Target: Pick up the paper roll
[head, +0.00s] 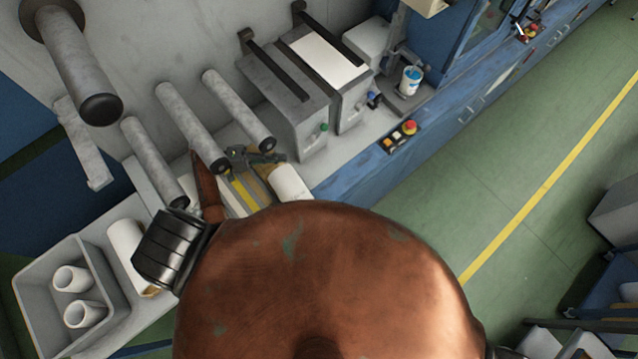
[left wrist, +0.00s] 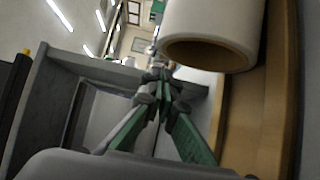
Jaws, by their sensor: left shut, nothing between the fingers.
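A white paper roll (head: 290,183) lies at the front of the machine ledge, partly hidden by my copper-coloured body. A white roll with a brown core (left wrist: 212,35) is close up at the upper right of the left wrist view. My left gripper (head: 262,158) is beside the roll, just to its upper left in the head view. Its green-sided fingers (left wrist: 163,82) are closed together with nothing between them, and the roll is apart from the grip. Another white roll (head: 127,243) lies on the left part of the ledge. My right gripper is not in view.
Several grey rollers (head: 185,120) stick out above the ledge near the gripper. A grey bin (head: 122,318) with white rolls stands at lower left. Grey boxes (head: 292,105) stand behind. A tan wooden-looking surface (left wrist: 278,100) borders the roll.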

